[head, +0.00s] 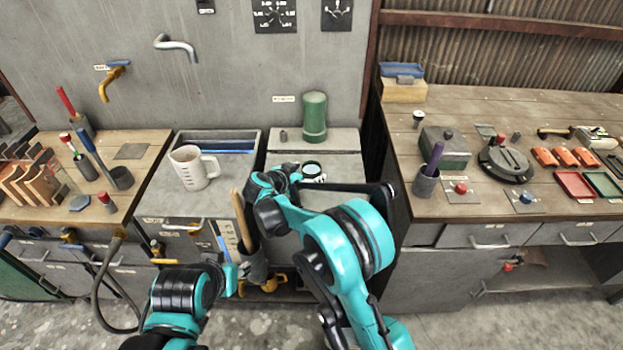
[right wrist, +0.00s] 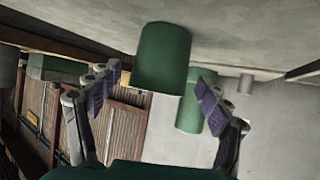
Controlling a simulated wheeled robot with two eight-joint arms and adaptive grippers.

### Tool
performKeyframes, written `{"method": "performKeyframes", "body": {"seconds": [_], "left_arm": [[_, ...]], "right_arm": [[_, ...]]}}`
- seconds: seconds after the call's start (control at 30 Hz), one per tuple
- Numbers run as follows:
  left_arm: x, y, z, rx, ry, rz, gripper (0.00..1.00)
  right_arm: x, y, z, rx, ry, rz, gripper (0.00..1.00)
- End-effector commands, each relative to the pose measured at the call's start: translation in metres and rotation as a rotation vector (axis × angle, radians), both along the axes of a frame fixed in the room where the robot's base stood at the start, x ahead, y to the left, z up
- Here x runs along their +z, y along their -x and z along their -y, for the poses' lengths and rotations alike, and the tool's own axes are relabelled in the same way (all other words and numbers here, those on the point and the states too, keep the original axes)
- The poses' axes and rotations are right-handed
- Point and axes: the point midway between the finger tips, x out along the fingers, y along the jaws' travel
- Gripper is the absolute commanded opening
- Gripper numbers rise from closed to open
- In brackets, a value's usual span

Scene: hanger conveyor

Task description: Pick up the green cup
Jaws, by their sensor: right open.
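The green cup (head: 312,168) stands on the grey counter, partly hidden by my right gripper (head: 302,176). In the right wrist view the picture is turned over, and the green cup (right wrist: 163,57) hangs from the counter surface at the top. My right gripper (right wrist: 158,92) is open, with one finger on each side of the cup and visible gaps between. The fingertips are near the cup's rim end. My left arm is low at the left, and its gripper (head: 232,280) shows only in part, with its fingers unclear.
A taller green cylinder (head: 314,117) stands behind the cup; it also shows in the right wrist view (right wrist: 190,112). A white measuring jug (head: 193,168) stands to the left. A small dark cylinder (head: 283,136) stands near the wall. The right-hand workbench (head: 470,104) holds several tools.

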Motion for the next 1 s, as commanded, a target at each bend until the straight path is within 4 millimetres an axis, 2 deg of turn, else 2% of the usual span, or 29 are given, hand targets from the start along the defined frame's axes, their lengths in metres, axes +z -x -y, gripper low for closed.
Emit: {"method": "performKeyframes", "body": {"seconds": [0.17,0.4,0.67,0.9,1.0], "left_arm": [[-0.007,0.0,0.0,0.0,0.0,0.0,0.4],[-0.02,0.0,0.0,0.0,0.0,0.0,0.4],[-0.019,0.0,0.0,0.0,0.0,0.0,0.4],[-0.019,0.0,0.0,0.0,0.0,0.0,0.4],[-0.019,0.0,0.0,0.0,0.0,0.0,0.4]], "right_arm": [[-0.01,-0.013,0.011,-0.003,0.0,-0.001,0.78],[-0.029,-0.042,0.029,-0.002,0.001,-0.001,0.78],[-0.029,-0.045,0.031,-0.001,0.0,0.0,0.78],[-0.029,-0.045,0.031,-0.001,0.0,0.0,0.16],[-0.029,-0.045,0.031,-0.001,0.0,0.0,0.14]]}}
